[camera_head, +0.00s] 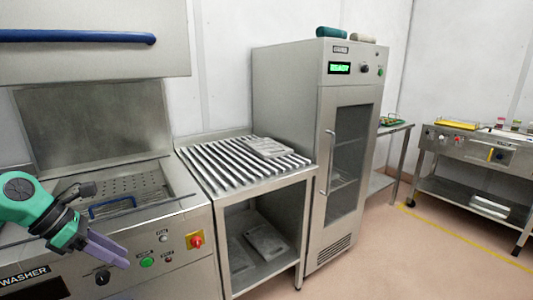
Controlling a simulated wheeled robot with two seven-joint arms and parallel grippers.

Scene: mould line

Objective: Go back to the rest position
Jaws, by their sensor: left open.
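My left gripper (108,249) comes in at the lower left on a green and dark arm, in front of the washer (183,224). Its purple fingers point down and to the right, and I see nothing held between them. The washer's hood (92,62) is raised, with a blue bar handle (78,37) across it. A blue-handled item (112,205) lies in the washer's perforated basin, beyond the gripper. My right gripper is not in view.
A slatted steel table (215,170) with a grey mould plate (268,147) on top stands right of the washer. A tall cabinet (300,150) shows READY, its glass door shut. A bench (475,150) stands at the far right. Open floor (400,255) lies in front.

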